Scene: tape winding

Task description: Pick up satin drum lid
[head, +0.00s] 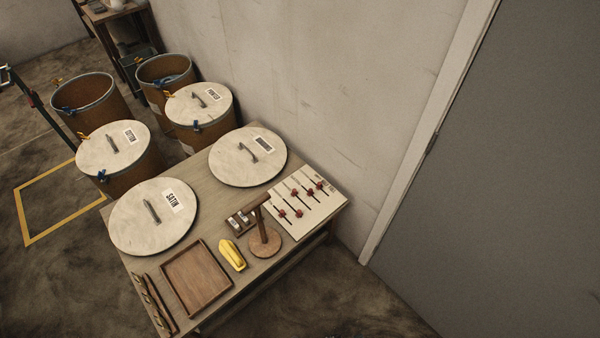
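The satin drum lid (140,232) is a pale round disc with a grey bar handle (152,211) and a white label reading SATIN. In the head view it lies flat on the left part of the wooden table (240,286), handle up, and reaches the table's left edge. Neither of my grippers shows in the head view.
A tray (198,279), a yellow tool (232,255), a wooden stand (264,242) and a slider board (308,204) fill the front and right. Several drums (138,178) stand behind; a wall (340,80) bounds the right.

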